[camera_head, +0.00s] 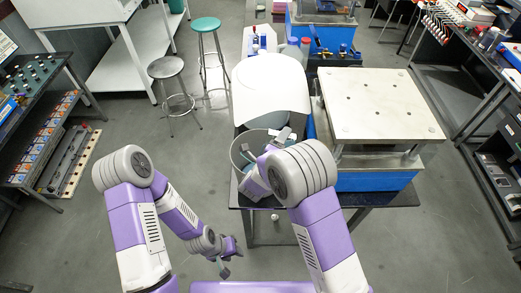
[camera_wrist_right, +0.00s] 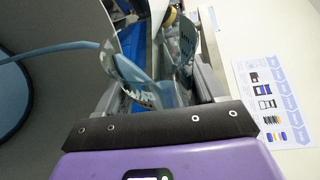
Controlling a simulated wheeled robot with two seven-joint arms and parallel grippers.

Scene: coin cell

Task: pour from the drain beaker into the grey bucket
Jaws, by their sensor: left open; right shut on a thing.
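My right gripper (camera_head: 284,135) is above the grey bucket (camera_head: 234,156) in the head view. In the right wrist view my right gripper (camera_wrist_right: 165,95) is shut on the clear drain beaker (camera_wrist_right: 125,72), which has printed markings and is tilted. A pale blue band (camera_wrist_right: 62,47), looking like a stream of liquid, arcs from the beaker's lip to the left. It meets a round blue surface (camera_wrist_right: 9,95) inside the grey bucket, whose grey wall (camera_wrist_right: 65,110) fills the left side. My left gripper (camera_head: 226,262) is open, low at the front, away from the bucket.
A large white covered shape (camera_head: 270,90) stands just behind the bucket. A platform with a pale top (camera_head: 380,103) stands to the right. A sheet with pictures (camera_wrist_right: 268,95) lies right of the beaker. Two stools (camera_head: 172,95) stand on open floor at the left.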

